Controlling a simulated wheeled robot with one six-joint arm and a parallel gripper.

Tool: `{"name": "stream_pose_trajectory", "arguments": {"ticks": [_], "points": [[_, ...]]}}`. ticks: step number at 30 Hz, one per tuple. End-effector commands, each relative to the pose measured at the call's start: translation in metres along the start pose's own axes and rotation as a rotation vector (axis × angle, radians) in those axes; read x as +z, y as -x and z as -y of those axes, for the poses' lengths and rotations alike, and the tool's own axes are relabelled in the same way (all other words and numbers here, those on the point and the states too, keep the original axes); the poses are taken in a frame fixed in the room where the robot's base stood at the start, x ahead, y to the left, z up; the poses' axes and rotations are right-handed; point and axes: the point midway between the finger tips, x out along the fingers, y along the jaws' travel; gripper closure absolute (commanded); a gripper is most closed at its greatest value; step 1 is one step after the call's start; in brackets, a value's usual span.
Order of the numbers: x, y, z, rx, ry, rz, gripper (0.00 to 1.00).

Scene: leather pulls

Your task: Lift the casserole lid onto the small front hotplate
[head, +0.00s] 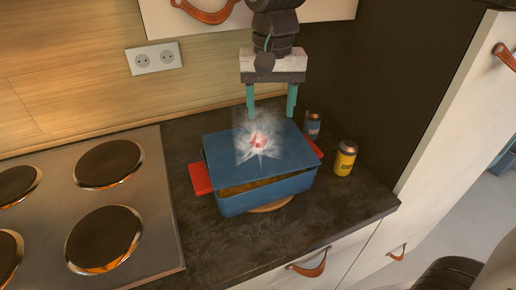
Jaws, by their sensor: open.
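A blue casserole (262,199) with red handles stands on the counter, right of the hob. Its blue lid (222,167) lies on it somewhat askew, and a brownish strip shows in a gap along the front. A bright glare surrounds the small red knob (259,140) on the lid and blurs its shape. My gripper (271,116) is open above the back part of the lid, its two teal fingers pointing down, with nothing between them. The near right hotplate (104,238) is bare. Another near hotplate (8,256) is cut off by the left edge, so its size is unclear.
The hob (160,225) also has two bare far hotplates (108,163). A round wooden board (272,205) lies under the casserole. A wall socket (154,58) is behind.

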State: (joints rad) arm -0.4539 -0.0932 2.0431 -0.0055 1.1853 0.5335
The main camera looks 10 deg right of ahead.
Motion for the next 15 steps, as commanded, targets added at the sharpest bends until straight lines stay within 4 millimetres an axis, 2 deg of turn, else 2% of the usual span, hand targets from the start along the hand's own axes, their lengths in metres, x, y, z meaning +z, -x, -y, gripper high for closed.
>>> {"name": "stream_pose_trajectory", "arguments": {"ticks": [1,4,15], "points": [[-0.004,-0.003,0.012,0.003,0.0,0.005,0.41],[-0.009,-0.007,0.024,0.005,-0.005,0.008,0.41],[-0.006,-0.048,0.026,0.007,-0.008,0.011,0.41]]}}
